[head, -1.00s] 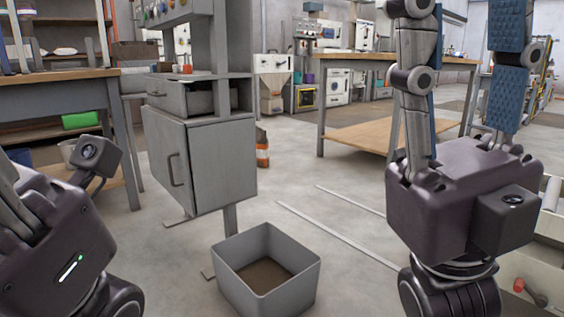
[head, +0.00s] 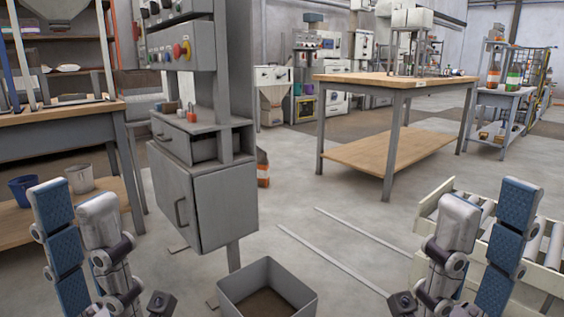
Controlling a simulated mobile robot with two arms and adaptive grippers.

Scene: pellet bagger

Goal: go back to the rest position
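My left gripper (head: 75,200) stands at the lower left with its blue-padded fingers pointing up. Its fingertips are apart and nothing shows between them. My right gripper (head: 487,203) stands at the lower right in a similar pose, also open and empty. Both are clear of the furniture as far as I can see, and their lower parts are cut off by the bottom edge.
A grey machine cabinet (head: 213,205) with a button panel (head: 170,55) stands left of centre. An open grey bin (head: 232,292) is on the floor before it. A workbench (head: 340,82) stands behind, and a roller conveyor (head: 432,204) is at right. The middle floor is clear.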

